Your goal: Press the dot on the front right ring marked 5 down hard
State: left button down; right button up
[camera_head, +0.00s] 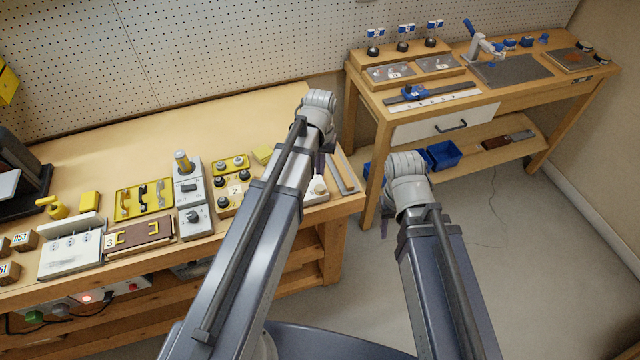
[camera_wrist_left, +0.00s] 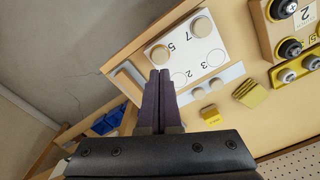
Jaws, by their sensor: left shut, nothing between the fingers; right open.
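In the left wrist view a white board (camera_wrist_left: 182,62) carries rings marked 7, 5, 3 and 2. A round cream dot (camera_wrist_left: 159,53) sits at the ring marked 5, and another dot (camera_wrist_left: 202,26) sits by the 7. The 3 and 2 rings look empty. My left gripper (camera_wrist_left: 160,72) is shut and empty, its tips pointing close to the dot at 5; I cannot tell if they touch. In the head view my left gripper (camera_head: 320,163) is over the board (camera_head: 318,190), which my arm mostly hides. My right gripper (camera_head: 384,224) is open, off the bench's right side, mostly hidden by its wrist.
Grey strips (camera_head: 342,172) lie at the bench's right end beside the board. A knob panel marked 2 (camera_head: 233,190) and a yellow block (camera_head: 262,154) are to the left. A second table (camera_head: 480,85) with blue bins (camera_head: 443,154) below stands at the right.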

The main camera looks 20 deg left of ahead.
pick_arm(q)
notch_tip(320, 180, up, 4)
jog(key=p, duration=0.4)
jog(key=shift+r, duration=0.25)
jog(key=s+d+m+y, duration=0.1)
jog(key=s+d+m, duration=0.3)
jog(key=s+d, duration=0.6)
jog(key=s, duration=0.4)
jog(key=shift+s+d+m, duration=0.15)
jog(key=shift+d+m, duration=0.1)
jog(key=shift+m, duration=0.05)
jog(key=shift+a, duration=0.1)
